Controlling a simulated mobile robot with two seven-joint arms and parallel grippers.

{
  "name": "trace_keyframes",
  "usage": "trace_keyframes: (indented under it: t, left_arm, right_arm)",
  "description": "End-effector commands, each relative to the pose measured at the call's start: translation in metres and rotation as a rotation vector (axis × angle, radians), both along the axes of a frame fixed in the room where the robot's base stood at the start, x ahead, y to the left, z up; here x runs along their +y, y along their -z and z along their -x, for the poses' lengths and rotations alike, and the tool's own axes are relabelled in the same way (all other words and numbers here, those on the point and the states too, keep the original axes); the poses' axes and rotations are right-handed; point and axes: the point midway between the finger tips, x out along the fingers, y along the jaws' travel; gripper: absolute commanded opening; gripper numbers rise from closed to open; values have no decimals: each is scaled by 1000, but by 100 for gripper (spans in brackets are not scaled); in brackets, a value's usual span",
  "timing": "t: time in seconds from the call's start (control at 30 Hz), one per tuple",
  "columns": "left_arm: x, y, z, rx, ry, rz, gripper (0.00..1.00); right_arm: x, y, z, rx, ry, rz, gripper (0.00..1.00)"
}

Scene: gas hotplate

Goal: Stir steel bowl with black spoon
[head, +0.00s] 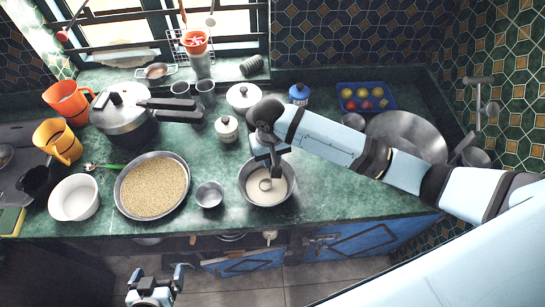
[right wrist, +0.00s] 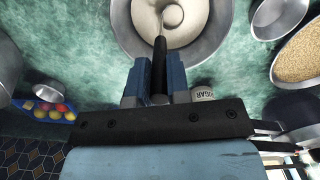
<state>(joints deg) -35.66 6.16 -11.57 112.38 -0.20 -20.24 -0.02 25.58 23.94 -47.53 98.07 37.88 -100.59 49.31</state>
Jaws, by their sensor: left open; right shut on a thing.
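The steel bowl (head: 244,187) stands on the green counter near its front edge and holds a white, milky content. My right gripper (head: 270,157) is above the bowl, shut on the handle of the black spoon (right wrist: 159,75). The spoon points down into the bowl; its round head (head: 265,184) lies in the white content. The bowl (right wrist: 125,32) also fills the top middle of the right wrist view, with the spoon head inside it. My left gripper (head: 157,272) is open and empty in front of the counter, low in the head view.
A small steel cup (head: 209,194) and a wide pan of grain (head: 153,187) stand left of the bowl. A white sugar jar (head: 227,129) stands behind it. A white bowl (head: 75,198) and a pressure cooker (head: 121,108) are further left.

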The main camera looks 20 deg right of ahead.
Motion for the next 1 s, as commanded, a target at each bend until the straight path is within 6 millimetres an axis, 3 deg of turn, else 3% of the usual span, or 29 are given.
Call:
trace_keyframes:
  t: [0.17, 0.73, 1.0]
  left_arm:
    - [0, 0, 0, 0, 0, 0, 100]
    - [0, 0, 0, 0, 0, 0, 100]
    - [0, 0, 0, -1, 0, 0, 100]
  right_arm:
    - [0, -6, 0, -1, 0, -1, 0]
    - [0, -61, 0, -1, -1, -1, 0]
    - [0, -68, 0, 0, 0, -1, 0]
